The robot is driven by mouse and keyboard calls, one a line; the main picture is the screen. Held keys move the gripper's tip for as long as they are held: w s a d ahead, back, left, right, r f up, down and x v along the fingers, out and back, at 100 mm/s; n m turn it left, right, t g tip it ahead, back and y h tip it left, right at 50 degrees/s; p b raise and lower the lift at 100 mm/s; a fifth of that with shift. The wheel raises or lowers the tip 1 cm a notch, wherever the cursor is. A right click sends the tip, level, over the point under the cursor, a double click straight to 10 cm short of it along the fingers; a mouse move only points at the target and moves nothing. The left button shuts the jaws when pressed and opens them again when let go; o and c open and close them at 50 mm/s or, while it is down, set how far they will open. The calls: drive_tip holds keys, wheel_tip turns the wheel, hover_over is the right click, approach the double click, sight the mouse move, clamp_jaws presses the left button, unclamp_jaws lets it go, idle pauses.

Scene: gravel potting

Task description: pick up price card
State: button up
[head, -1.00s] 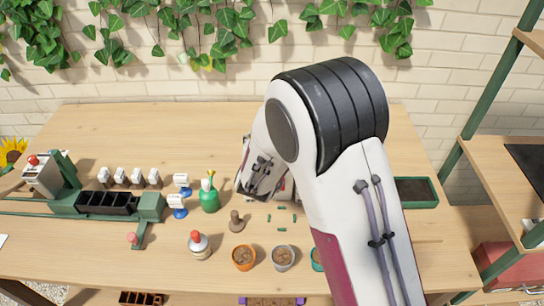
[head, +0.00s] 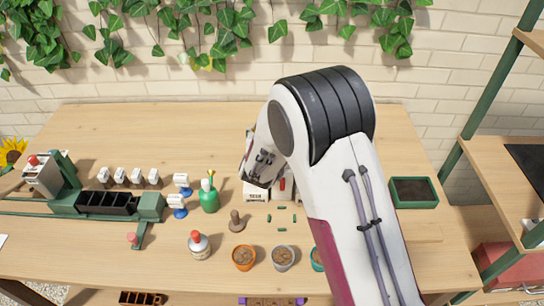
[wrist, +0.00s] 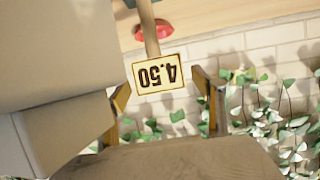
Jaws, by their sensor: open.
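The price card (wrist: 158,74), a cream rectangle with dark edges reading "4.50", appears upside down in the wrist view on a wooden stick (wrist: 149,27). My gripper (wrist: 162,88) is open, with one finger on each side of the card in the picture. Bare gaps show between the card and both fingers, and nothing is held. I cannot tell how far beyond the fingertips the card is. In the head view, my arm hides the fingertips, and I cannot make out this card.
White boxes (head: 256,194) stand below my wrist. Pots (head: 243,258) line the front. The back left of the table (head: 150,130) is clear.

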drive_tip(key=c, duration=1.8)
drive_tip(key=shift+r, duration=5.05)
